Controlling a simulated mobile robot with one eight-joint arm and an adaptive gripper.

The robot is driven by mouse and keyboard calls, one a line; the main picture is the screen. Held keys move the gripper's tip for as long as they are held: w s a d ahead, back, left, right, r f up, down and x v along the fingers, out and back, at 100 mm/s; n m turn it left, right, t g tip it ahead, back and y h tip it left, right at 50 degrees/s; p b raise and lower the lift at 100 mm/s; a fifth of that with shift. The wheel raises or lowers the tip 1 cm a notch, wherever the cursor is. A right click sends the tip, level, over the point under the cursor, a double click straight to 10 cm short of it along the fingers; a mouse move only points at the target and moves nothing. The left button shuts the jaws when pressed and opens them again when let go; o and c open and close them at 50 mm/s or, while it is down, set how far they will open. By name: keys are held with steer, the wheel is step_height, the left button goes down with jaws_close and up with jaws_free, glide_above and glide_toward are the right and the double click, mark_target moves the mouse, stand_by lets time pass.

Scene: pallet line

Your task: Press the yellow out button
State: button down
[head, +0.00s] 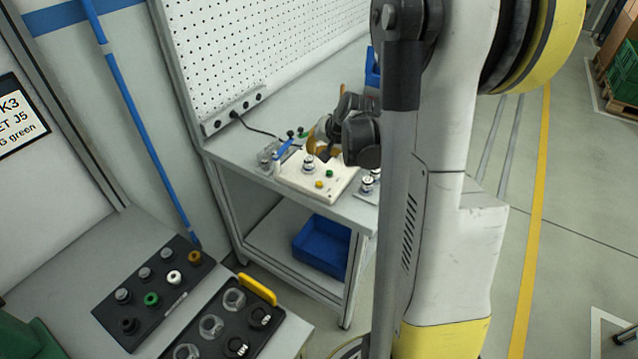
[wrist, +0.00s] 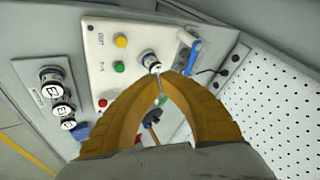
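The yellow button (head: 319,184) sits on a white control panel (head: 341,184) on the bench, beside a green button (head: 329,174). In the wrist view the yellow button (wrist: 121,40) is in the panel's upper part, with the green button (wrist: 119,67) below it and a red button (wrist: 102,103) lower down. Small labels beside them are too blurred to read surely. A silver-rimmed knob (wrist: 150,60) stands between the buttons and my fingertips. My gripper (wrist: 166,77) has its ochre fingertips together, with nothing seen held. In the head view my gripper (head: 319,143) is over the panel's far side, apart from the yellow button.
A blue-handled lever (wrist: 193,57) rises beside the panel. Round dials (wrist: 53,84) stand on its other side. A white pegboard (head: 260,50) backs the bench. A blue bin (head: 321,246) is on the lower shelf. A black peg block (head: 125,300) lies on the left table.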

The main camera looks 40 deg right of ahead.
mark_target(316, 184)
steer(key=shift+f+b, duration=3.15)
steer(key=shift+f, duration=1.1)
steer(key=shift+f+b, duration=0.4)
steer(key=shift+b, duration=0.05)
steer(key=shift+f+b, duration=0.45)
steer(key=shift+f, duration=0.1)
steer(key=shift+r, duration=0.2)
steer(key=shift+r+p, duration=0.7)
steer(key=shift+r, duration=0.1)
steer(key=shift+r+p, duration=1.9)
steer(key=shift+r, duration=0.65)
